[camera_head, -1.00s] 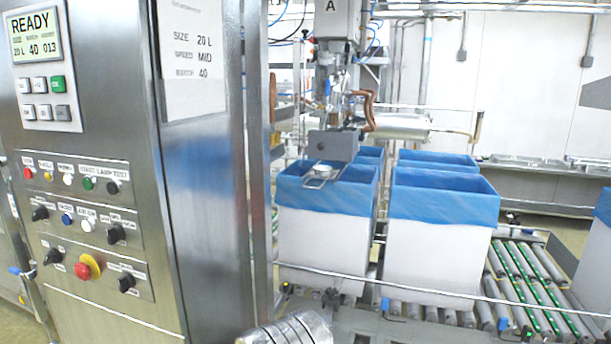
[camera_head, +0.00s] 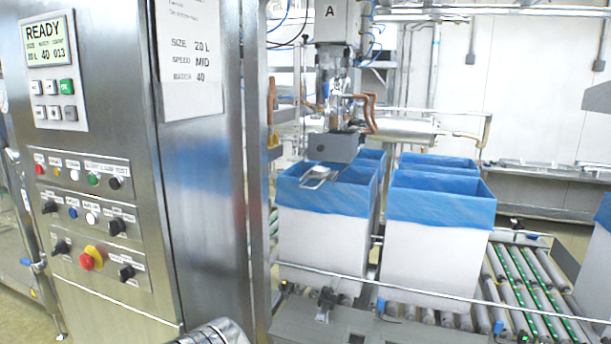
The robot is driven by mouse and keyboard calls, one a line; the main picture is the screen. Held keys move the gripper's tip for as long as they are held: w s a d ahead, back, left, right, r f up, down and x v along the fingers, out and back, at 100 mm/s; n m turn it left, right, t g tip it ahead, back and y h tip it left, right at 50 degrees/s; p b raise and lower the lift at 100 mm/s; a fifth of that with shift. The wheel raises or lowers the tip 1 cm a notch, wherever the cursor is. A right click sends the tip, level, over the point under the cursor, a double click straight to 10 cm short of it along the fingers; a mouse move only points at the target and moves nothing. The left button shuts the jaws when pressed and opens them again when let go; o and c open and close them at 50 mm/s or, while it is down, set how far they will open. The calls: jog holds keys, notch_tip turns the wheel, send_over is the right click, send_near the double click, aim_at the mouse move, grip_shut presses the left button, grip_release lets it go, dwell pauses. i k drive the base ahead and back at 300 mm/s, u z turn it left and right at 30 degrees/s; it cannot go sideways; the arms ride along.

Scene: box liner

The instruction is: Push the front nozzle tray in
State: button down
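The filling head marked A (camera_head: 337,22) hangs over the left front box. Below it is a grey block (camera_head: 333,147). A small shiny metal tray (camera_head: 318,177), which looks like the front nozzle tray, sticks out toward me from under the block, over the blue-lined mouth of the left front box (camera_head: 322,245). Its exact seating is too small to tell. A ribbed metal part of my own arm (camera_head: 215,334) shows at the bottom edge. My gripper's fingers are not in view, and nothing of mine touches the tray.
A steel control cabinet (camera_head: 200,200) stands close on the left, its display reading READY. A thin rail (camera_head: 420,288) crosses in front of the boxes. A second front box (camera_head: 437,250) stands to the right on the roller conveyor (camera_head: 520,290). Copper-coloured pipes (camera_head: 369,112) flank the filling head.

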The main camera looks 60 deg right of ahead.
aim_at(334, 173)
jog(key=u, duration=0.05)
jog(key=k, duration=1.35)
jog(key=z, duration=1.6)
jog(key=i, duration=1.05)
jog(key=z, duration=0.15)
